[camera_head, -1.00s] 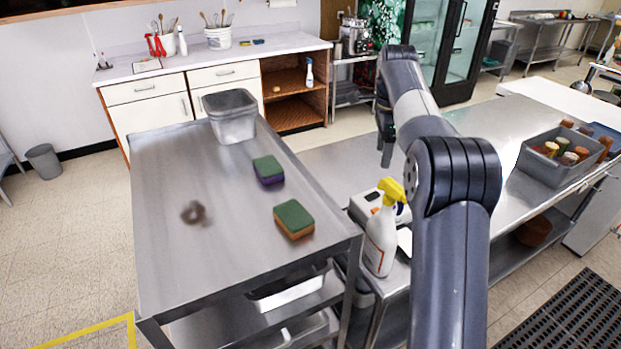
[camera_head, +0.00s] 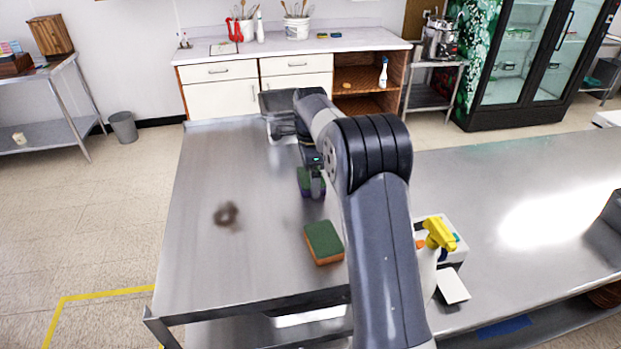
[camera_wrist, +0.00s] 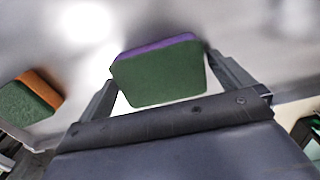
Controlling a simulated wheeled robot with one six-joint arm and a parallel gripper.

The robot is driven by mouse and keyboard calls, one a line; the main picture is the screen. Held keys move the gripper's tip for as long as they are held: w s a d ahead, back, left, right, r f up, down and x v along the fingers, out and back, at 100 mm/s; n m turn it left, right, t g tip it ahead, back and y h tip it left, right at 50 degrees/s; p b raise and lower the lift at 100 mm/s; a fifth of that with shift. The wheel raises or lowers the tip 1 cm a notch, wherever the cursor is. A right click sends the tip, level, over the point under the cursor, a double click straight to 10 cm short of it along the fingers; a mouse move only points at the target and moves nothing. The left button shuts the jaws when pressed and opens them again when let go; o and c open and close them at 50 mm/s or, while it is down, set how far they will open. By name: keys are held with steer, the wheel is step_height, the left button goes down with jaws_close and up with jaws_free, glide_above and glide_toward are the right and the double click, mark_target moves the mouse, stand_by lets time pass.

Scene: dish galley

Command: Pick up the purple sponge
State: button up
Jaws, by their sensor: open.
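The purple sponge (camera_head: 304,182) has a green top and lies on the steel cart top (camera_head: 196,250). In the head view it is partly hidden behind my gripper (camera_head: 314,186). In the wrist view the sponge (camera_wrist: 160,72) shows its green face and a purple edge. My gripper also shows in the wrist view (camera_wrist: 160,80), open, with one finger on each side of the sponge. I cannot tell whether the fingers touch it.
An orange sponge with a green top (camera_head: 324,243) lies nearer on the cart; it also shows in the wrist view (camera_wrist: 30,98). A dark stain (camera_head: 227,214) is to the left. A metal container (camera_head: 275,118) stands at the back.

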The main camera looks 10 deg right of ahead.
steer(key=shift+f, duration=0.2)
steer(key=c, duration=0.8)
steer(key=shift+r, duration=0.1)
step_height(320, 180, up, 10)
steer(key=b, duration=0.1)
steer(key=o, duration=0.3)
steer(key=shift+c, duration=1.1)
